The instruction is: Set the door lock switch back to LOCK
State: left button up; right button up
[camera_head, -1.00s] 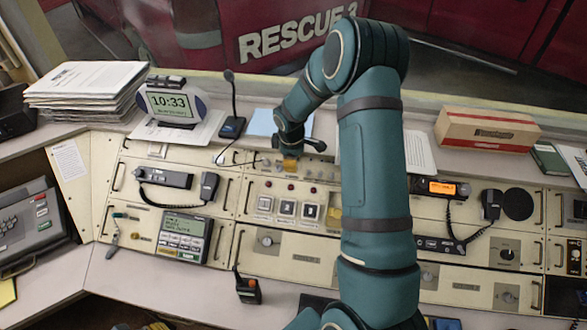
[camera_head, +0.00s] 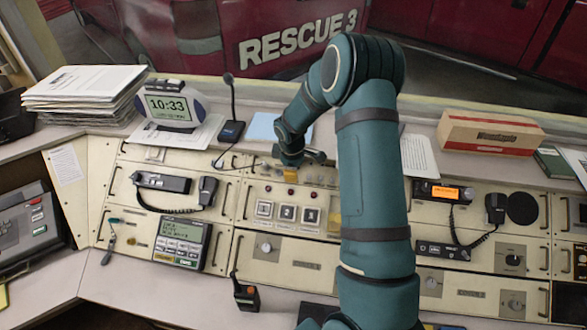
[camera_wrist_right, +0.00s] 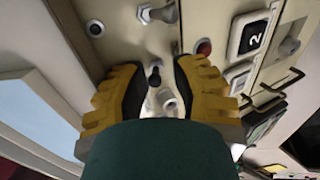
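My right arm reaches over the console, and its gripper (camera_head: 291,174) is at the upper row of small controls, above the three square buttons (camera_head: 287,212). In the right wrist view the gripper (camera_wrist_right: 157,70) has its two yellow-padded fingers apart. A small black-tipped switch (camera_wrist_right: 154,76) stands between them, with a pale cylindrical piece (camera_wrist_right: 167,101) close by. I see no finger clearly touching the switch. A metal toggle (camera_wrist_right: 165,13) lies further up the panel. No LOCK label is readable, so I cannot tell which is the door lock switch. My left gripper is not in view.
A red indicator (camera_wrist_right: 203,48) and a button marked 2 (camera_wrist_right: 247,36) are beside the right finger. A desk microphone (camera_head: 231,130) stands left of the gripper. A radio with an orange display (camera_head: 441,190) is to the right of my arm.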

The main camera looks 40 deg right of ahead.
aim_at(292, 185)
jog(key=shift+s+a+f+b, duration=0.25)
jog(key=shift+a+f+b, duration=0.1)
jog(key=shift+b, duration=0.05)
jog(key=shift+s+a+f+b, duration=0.55)
jog(key=shift+a, duration=0.05)
jog(key=shift+r, duration=0.15)
jog(key=shift+s+a+r+p, duration=0.1)
jog(key=shift+a+r+p, duration=0.15)
jog(key=shift+r+p, duration=0.15)
jog(key=r, duration=0.1)
jog(key=s+a+r+p, duration=0.1)
jog(key=r, duration=0.1)
jog(key=a+r, duration=0.1)
jog(key=shift+s+r+p, duration=0.15)
jog(key=shift+s+p, duration=0.15)
jog(key=shift+s, duration=0.05)
dwell(0.5)
